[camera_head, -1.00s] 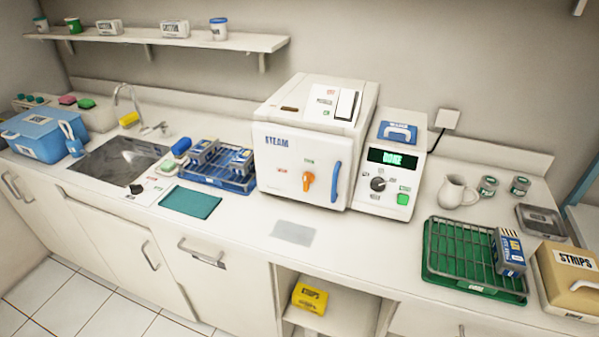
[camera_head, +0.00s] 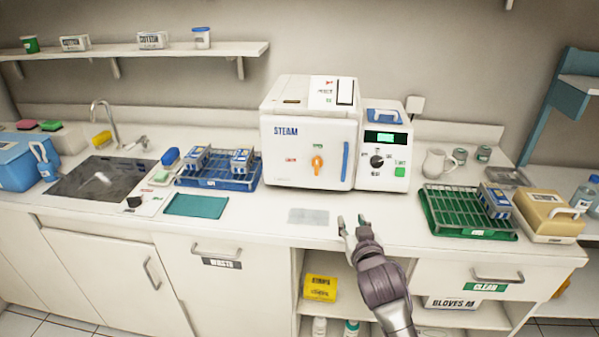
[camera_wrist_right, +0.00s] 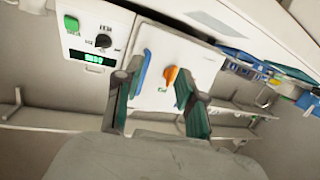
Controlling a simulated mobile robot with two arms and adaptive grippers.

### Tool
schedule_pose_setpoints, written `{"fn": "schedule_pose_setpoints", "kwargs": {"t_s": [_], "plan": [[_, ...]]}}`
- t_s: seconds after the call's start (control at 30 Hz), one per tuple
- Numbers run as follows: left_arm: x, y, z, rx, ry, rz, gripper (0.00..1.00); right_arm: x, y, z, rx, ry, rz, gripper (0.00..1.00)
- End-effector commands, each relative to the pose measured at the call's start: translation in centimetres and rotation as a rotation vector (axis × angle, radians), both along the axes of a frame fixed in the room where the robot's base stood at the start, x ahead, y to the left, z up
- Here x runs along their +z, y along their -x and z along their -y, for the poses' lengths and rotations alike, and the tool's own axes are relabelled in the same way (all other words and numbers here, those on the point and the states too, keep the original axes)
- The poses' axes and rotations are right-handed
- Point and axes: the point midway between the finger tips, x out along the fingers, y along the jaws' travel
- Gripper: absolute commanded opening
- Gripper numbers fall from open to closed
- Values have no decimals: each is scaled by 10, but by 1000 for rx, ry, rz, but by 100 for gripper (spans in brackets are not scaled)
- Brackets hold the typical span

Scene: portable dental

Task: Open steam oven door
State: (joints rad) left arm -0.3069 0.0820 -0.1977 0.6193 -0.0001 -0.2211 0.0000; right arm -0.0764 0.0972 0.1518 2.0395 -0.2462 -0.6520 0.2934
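The white steam oven (camera_head: 285,165) stands on the counter. Its front door is shut, with an orange knob (camera_head: 317,163) and a vertical blue handle (camera_head: 345,161). The control panel (camera_head: 386,160) with a green display is at its right. My right gripper (camera_head: 351,222) is open and empty, over the counter's front edge, in front of and below the door. In the right wrist view the two fingers (camera_wrist_right: 157,90) are apart, with the blue handle (camera_wrist_right: 141,72) and orange knob (camera_wrist_right: 171,75) beyond them. My left gripper is not in view.
A grey mat (camera_head: 309,216) lies on the counter in front of the oven. A blue rack (camera_head: 218,183) stands left of it, and a green tray (camera_head: 470,236) with a rack lies to the right. An open shelf below holds a yellow box (camera_head: 320,288).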

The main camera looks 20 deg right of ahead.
Motion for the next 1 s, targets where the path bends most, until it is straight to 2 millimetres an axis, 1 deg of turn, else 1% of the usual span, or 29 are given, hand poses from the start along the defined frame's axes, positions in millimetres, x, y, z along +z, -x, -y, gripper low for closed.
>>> {"fn": "schedule_pose_setpoints", "kwargs": {"t_s": [0.03, 0.1, 0.2, 0.23, 0.37, 0.47, 0.6, 0.8, 0.9, 1.0], "plan": [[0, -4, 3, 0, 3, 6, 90, 20, -9, 9, -15, 8, 66, 39], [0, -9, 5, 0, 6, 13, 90, 42, -16, 18, -29, 14, 140, 39], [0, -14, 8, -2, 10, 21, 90, 60, -22, 25, -38, 21, 204, 39], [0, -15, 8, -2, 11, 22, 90, 63, -24, 27, -39, 22, 212, 39], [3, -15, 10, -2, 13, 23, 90, 65, -36, 31, -38, 24, 218, 39], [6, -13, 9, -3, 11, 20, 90, 66, -52, 37, -39, 25, 216, 39], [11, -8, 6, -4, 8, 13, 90, 66, -81, 48, -38, 24, 215, 39], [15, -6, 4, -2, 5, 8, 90, 65, -118, 61, -39, 23, 214, 39], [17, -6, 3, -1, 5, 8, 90, 65, -132, 67, -38, 24, 215, 39], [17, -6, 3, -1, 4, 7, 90, 65, -142, 70, -38, 24, 215, 39]]}}
